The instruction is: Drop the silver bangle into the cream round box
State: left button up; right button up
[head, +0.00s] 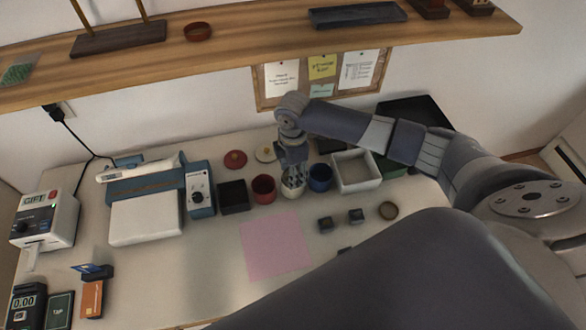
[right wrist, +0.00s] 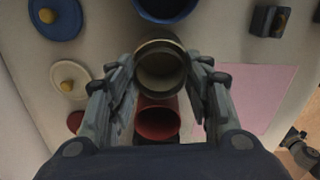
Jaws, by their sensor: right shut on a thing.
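The cream round box (head: 293,190) stands between the red round box (head: 263,189) and the blue round box (head: 320,178) in the head view. My right gripper (head: 293,172) is right over it and hides part of its opening. In the right wrist view, my right gripper (right wrist: 160,85) is shut on the silver bangle (right wrist: 160,42), a thin dark-looking ring between the fingertips. The opening of the cream round box (right wrist: 160,74) shows through and below the ring. I cannot tell the exact gap between bangle and rim. My left gripper is not in view.
A black square box (head: 233,196) and a white square box (head: 356,171) flank the row. Red (head: 235,159) and cream (head: 265,153) lids lie behind it. A shelf (head: 250,45) hangs above.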

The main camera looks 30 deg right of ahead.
jog(key=o, duration=1.1)
notch_tip(320, 180, up, 12)
jog(key=shift+r, duration=0.1)
dwell(0.6)
